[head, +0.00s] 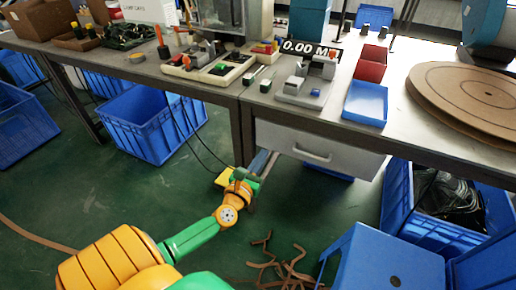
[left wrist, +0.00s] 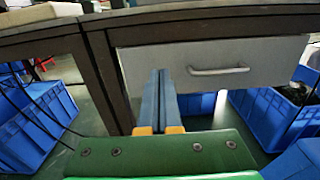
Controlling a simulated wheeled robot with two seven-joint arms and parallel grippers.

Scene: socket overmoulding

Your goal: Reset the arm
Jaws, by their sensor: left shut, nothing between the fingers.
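My left arm reaches in from the bottom left of the head view, and its gripper (head: 266,163) is in front of the table, below the tabletop edge. In the left wrist view the left gripper (left wrist: 160,92) shows its two long grey-blue fingers side by side, shut, with nothing between them. The fingers point toward the table leg and the left end of the white drawer (left wrist: 205,66). I cannot tell whether they touch anything. My right gripper is not in view.
The workbench (head: 230,92) carries devices, a red bin (head: 371,66), a blue tray (head: 365,104) and a round board (head: 470,88). Blue crates (head: 150,125) stand under it. A blue stool (head: 385,262) and brown strips (head: 280,265) are on the floor.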

